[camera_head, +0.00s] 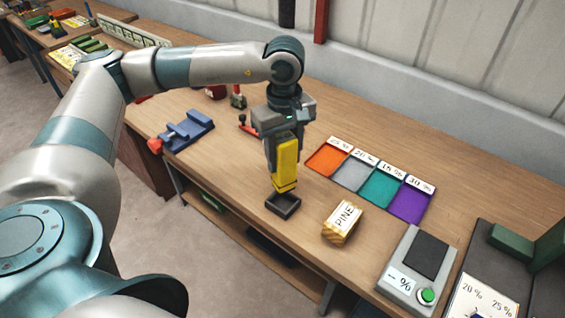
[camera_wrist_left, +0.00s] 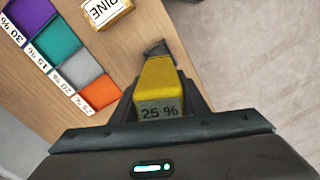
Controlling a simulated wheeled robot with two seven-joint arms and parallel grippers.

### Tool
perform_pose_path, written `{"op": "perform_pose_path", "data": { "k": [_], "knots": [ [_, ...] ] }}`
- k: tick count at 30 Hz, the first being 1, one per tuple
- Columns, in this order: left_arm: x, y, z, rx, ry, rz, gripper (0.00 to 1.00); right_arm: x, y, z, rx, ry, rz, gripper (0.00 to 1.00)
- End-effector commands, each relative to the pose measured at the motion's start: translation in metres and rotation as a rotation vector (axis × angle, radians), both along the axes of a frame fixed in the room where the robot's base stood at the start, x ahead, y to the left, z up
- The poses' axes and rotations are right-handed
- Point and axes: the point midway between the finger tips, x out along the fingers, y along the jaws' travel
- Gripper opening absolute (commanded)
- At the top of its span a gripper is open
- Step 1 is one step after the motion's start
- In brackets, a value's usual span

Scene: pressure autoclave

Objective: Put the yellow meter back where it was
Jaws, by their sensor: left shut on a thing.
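The yellow meter (camera_head: 286,163) is upright in my left gripper (camera_head: 284,172), which is shut on it. In the left wrist view the meter (camera_wrist_left: 158,85) sits between the fingers, and its display reads 25 %. Its lower end is at a small dark holder (camera_head: 283,205) on the table near the front edge. I cannot tell whether the meter touches the holder or is just above it. The holder is mostly hidden behind the meter in the left wrist view. My right gripper is not in view.
A block marked PINE (camera_head: 342,222) lies right of the holder. Orange (camera_head: 326,160), grey, teal and purple (camera_head: 410,201) trays with percent labels lie behind it. A grey device with a green button (camera_head: 427,296) is at right. A blue vise (camera_head: 187,130) stands at left.

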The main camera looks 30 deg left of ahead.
Motion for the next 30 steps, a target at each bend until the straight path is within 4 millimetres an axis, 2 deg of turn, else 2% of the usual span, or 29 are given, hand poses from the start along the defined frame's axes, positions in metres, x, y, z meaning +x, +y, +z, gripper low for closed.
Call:
{"op": "perform_pose_path", "data": {
  "k": [13,24,30],
  "knots": [
    [-0.001,0.003,-0.004,0.0,0.001,-0.001,0.07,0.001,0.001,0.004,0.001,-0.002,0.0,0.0],
    [-0.001,0.003,-0.04,0.0,0.002,0.001,0.07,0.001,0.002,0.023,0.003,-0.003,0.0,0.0],
    [-0.001,0.003,-0.043,-0.001,0.0,0.001,0.07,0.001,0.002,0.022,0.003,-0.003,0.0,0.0]
  ]
}}
